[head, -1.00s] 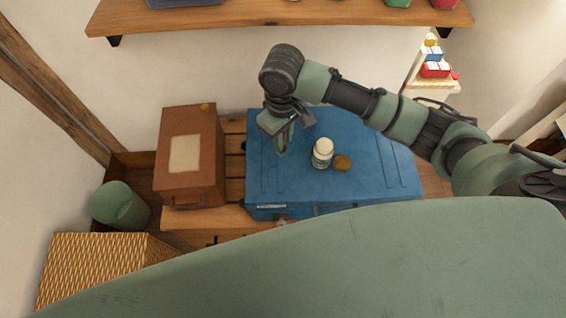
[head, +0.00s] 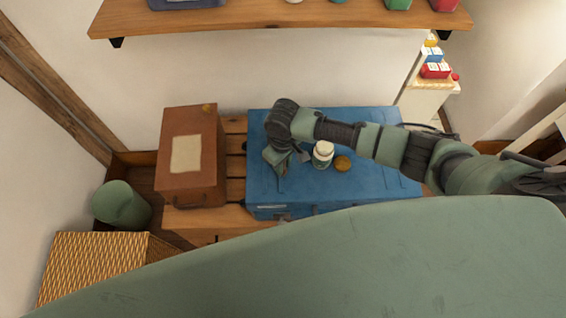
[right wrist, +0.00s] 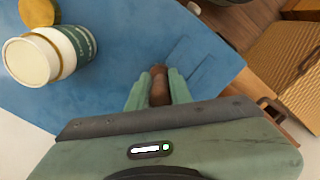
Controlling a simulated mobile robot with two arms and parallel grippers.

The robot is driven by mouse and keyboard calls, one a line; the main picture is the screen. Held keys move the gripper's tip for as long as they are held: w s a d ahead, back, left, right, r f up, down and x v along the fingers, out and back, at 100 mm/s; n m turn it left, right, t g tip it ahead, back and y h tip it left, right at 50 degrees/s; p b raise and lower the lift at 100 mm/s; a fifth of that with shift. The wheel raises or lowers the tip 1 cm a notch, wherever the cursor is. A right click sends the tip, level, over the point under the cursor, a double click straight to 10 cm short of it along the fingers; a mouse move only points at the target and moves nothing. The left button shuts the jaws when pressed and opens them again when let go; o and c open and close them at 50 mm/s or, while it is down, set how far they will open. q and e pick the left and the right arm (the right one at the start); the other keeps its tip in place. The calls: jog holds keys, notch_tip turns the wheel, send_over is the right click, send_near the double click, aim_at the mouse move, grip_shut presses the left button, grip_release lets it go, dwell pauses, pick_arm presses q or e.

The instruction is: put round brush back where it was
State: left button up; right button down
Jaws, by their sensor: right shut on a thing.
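My right gripper (head: 277,160) is low over the left part of a blue case (head: 380,180). In the right wrist view its fingers (right wrist: 158,82) are shut on a small brown rounded piece, which I take to be the round brush (right wrist: 159,84). Most of the brush is hidden between the fingers, and it cannot be made out in the head view. Whether it touches the blue case I cannot tell. My left gripper is not in view.
A white-capped jar (head: 323,154) and a small mustard-coloured round thing (head: 342,163) stand on the case, just right of my gripper. A brown box (head: 187,185) stands to its left. A shelf (head: 270,20) runs above. A green bin (head: 120,205) and wicker box (head: 90,265) are lower left.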

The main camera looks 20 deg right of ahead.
jog(key=shift+f, duration=0.1)
jog(key=c, duration=1.3)
grip_release()
notch_tip(320, 180, up, 12)
jog(key=shift+r+b, duration=0.15)
jog(key=shift+b, duration=0.2)
